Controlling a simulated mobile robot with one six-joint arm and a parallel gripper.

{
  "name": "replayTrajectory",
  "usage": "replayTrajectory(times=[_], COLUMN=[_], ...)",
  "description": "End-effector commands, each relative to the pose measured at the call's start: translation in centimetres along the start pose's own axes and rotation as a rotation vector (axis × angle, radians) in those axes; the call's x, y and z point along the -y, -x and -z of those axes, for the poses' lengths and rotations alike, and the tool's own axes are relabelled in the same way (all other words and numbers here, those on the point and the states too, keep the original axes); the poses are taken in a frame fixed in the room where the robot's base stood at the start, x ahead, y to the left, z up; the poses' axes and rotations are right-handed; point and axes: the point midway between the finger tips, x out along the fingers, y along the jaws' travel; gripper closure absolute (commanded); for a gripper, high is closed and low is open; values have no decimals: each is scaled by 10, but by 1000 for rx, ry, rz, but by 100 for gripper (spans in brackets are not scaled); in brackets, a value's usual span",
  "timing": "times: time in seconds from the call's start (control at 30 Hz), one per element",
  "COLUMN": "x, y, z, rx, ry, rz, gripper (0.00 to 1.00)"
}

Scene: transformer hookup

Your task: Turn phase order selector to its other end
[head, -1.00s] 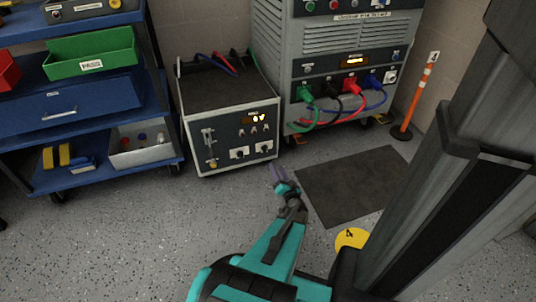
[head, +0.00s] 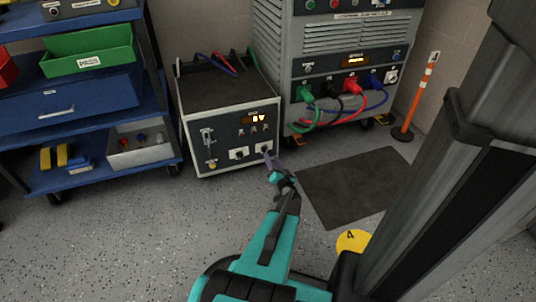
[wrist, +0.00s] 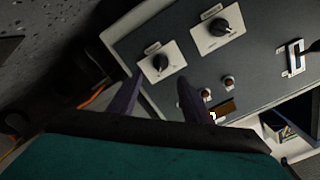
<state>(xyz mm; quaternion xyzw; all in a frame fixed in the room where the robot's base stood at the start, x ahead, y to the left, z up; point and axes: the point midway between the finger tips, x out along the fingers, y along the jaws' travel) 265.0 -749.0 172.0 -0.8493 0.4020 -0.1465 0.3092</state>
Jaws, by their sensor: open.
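The small grey cabinet has two black rotary knobs on white plates low on its front panel. The right knob (head: 264,149) and left knob (head: 240,154) show in the head view. I cannot read which is the phase order selector. In the wrist view, which is turned over, the right knob (wrist: 160,62) lies just beyond and between my fingertips, and the other knob (wrist: 220,27) is further off. My gripper (wrist: 160,79) is open and empty, its purple fingers pointing at the panel. In the head view my gripper (head: 269,158) is close by the right knob; contact cannot be told.
The panel also has a lit display (head: 259,119), small toggles and a slide lever (head: 208,136). A taller cabinet with plugged coloured cables (head: 350,87) stands right behind. A blue cart (head: 60,115) stands left. A dark mat (head: 352,187) and open floor lie in front.

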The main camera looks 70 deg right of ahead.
Motion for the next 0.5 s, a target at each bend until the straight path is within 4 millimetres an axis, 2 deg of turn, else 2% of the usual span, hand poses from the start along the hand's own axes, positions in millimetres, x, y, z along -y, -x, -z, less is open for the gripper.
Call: replayTrajectory(times=[0.03, 0.3, 0.5], x=[-2, -2, -1], y=[-10, -46, -62], z=[-2, -1, -1], rx=[0, -1, 0], ry=[1, 1, 0], rz=[2, 1, 0], gripper=[55, 55, 55])
